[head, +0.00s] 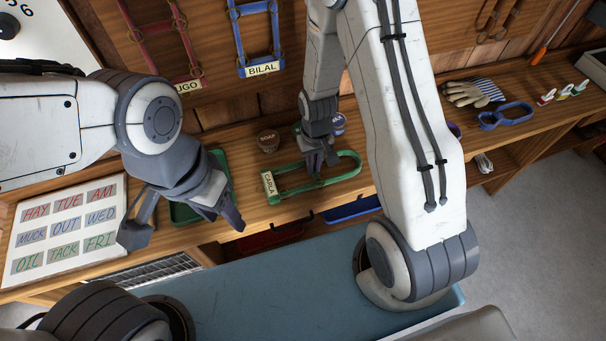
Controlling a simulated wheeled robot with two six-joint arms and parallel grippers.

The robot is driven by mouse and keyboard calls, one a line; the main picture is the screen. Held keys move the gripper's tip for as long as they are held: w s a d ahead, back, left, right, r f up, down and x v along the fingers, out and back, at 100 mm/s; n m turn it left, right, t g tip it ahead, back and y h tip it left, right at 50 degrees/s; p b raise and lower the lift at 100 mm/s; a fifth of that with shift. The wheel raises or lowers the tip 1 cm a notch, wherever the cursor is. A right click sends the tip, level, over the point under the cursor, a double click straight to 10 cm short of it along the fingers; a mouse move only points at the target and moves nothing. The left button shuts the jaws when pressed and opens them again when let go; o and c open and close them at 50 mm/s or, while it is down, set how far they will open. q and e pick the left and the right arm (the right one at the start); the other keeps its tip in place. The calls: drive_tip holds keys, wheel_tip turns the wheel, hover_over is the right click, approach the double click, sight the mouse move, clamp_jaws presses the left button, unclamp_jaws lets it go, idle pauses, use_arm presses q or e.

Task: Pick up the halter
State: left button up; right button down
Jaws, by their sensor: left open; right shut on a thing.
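A green halter (343,168) with a name plate reading CARLA lies on the wooden bench in the middle of the head view. My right gripper (317,163) points down over the halter's middle and is shut on it. The gripper covers part of the halter. The halter appears to be on or very close to the bench top; I cannot tell whether it is lifted. My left gripper (186,226) is open and empty, to the left of the halter, above the bench's front edge and a green tray (221,165).
A brown tin (268,141) and a blue tin (338,123) stand behind the halter. A red halter (183,40) and a blue halter (239,35) hang on the wall. A lettered board (66,228) lies left. A glove (472,93) and blue loop (506,116) lie right.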

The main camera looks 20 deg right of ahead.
drive_tip(key=shift+r, duration=0.8)
wheel_tip(320, 180, up, 3)
drive_tip(key=shift+w+f, duration=0.1)
drive_tip(key=s+d+r+b, duration=0.5)
drive_tip(key=s+b, duration=0.3)
drive_tip(key=s, duration=0.2)
drive_tip(key=shift+s+d+r, duration=0.2)
drive_tip(key=shift+d+r, duration=0.1)
drive_tip(key=shift+r, duration=0.5)
